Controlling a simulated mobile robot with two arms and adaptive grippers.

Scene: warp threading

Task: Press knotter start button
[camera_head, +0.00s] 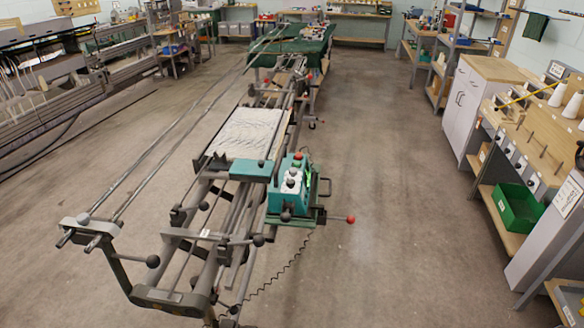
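The knotter (289,197) is a teal-green machine head on the long warp-tying frame (205,190), near the middle of the view. Its top has a pale panel (294,172) with several small dark knobs and a small red spot. The parts are too small to tell which one is the start button. A lever with a red ball end (350,219) sticks out to its right. A sheet of pale warp threads (247,132) lies on the frame behind the knotter. Neither of my grippers is in view.
Open concrete floor (385,220) lies right of the frame. A coiled black cable (285,267) trails on the floor by it. A workbench with cones (555,95) and a green bin (518,207) stands at the right. Looms (60,80) line the left.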

